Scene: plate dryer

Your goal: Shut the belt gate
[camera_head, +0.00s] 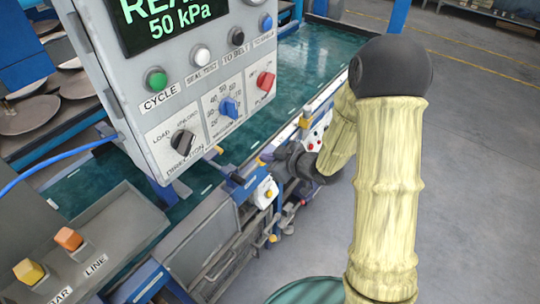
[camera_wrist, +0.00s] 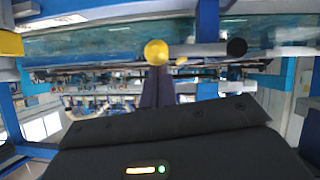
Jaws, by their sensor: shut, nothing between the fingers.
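The teal belt (camera_head: 315,60) runs behind the control box in the head view. It also shows upside down along the top of the wrist view (camera_wrist: 110,40). A round yellow knob (camera_wrist: 155,52) and a grey bar with a black end (camera_wrist: 236,47) lie just past my fingertips in the wrist view. My gripper (camera_wrist: 157,74) is shut and empty, its dark fingers close to the knob; I cannot tell whether they touch it. In the head view my arm reaches down to the belt's near edge. I cannot make out which part is the gate or how it stands.
A grey control box (camera_head: 190,95) with buttons, knobs and a "50 kPa" screen stands left of my arm. A lower panel (camera_head: 100,235) has yellow and orange buttons. Plates (camera_head: 30,115) sit on a rack at left. Bare floor (camera_head: 470,170) lies at right.

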